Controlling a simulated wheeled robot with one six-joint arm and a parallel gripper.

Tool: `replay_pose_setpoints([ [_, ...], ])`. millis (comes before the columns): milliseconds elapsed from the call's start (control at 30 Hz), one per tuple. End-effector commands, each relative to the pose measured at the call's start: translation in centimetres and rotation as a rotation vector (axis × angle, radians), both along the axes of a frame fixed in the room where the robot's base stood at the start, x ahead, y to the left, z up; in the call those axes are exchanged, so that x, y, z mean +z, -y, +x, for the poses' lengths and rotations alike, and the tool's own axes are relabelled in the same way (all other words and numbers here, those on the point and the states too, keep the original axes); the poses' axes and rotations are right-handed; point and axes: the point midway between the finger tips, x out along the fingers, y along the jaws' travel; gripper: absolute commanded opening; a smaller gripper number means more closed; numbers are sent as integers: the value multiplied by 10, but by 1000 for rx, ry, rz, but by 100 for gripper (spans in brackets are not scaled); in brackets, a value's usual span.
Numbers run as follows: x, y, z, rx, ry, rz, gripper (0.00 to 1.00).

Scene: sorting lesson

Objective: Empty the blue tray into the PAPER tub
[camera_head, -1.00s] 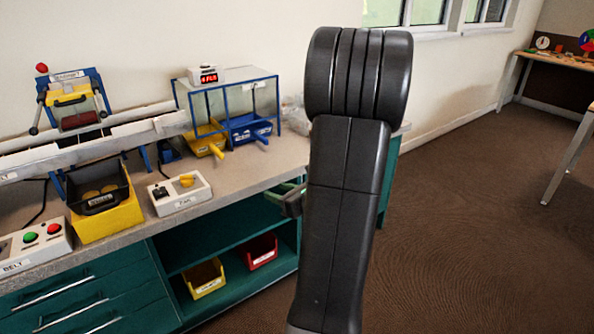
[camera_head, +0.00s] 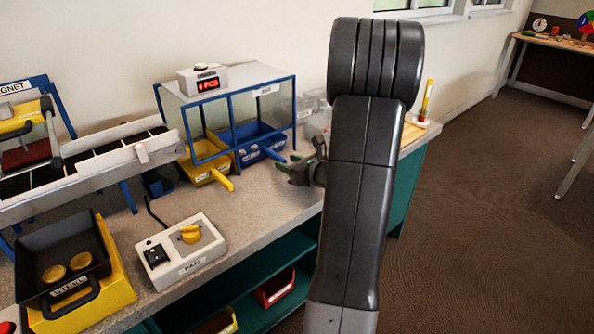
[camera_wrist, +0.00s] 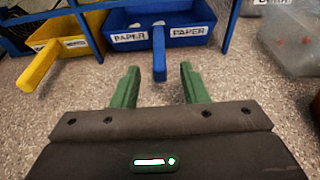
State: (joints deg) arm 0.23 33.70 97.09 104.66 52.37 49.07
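The blue tray (camera_head: 262,146) sits under the blue-framed clear cover on the bench, its handle sticking out toward me. In the wrist view the blue tray (camera_wrist: 188,30) shows PAPER labels on its front; its contents cannot be made out. My gripper (camera_head: 288,170) is just in front of the handle. In the wrist view my gripper (camera_wrist: 161,82) has its green fingers apart, with the handle's end between or just beyond the tips; I cannot tell if they touch. No separate tub with a readable PAPER label shows.
A yellow tray (camera_head: 206,166) stands left of the blue one. Clear tubs (camera_wrist: 290,42) stand to the right. The frame's blue posts (camera_wrist: 229,25) flank the tray. A FAN switch box (camera_head: 182,252) and a black STEEL tray (camera_head: 62,262) are nearer.

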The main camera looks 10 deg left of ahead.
Motion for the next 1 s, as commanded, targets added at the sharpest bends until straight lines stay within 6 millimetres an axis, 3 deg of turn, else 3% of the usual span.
replay_pose_setpoints([
  [500, -12, -35, 26, 1, 0, 0, 40],
  [933, -13, -38, 30, 0, -1, 1, 40],
  [1000, -13, -38, 30, 0, -1, 1, 30],
])
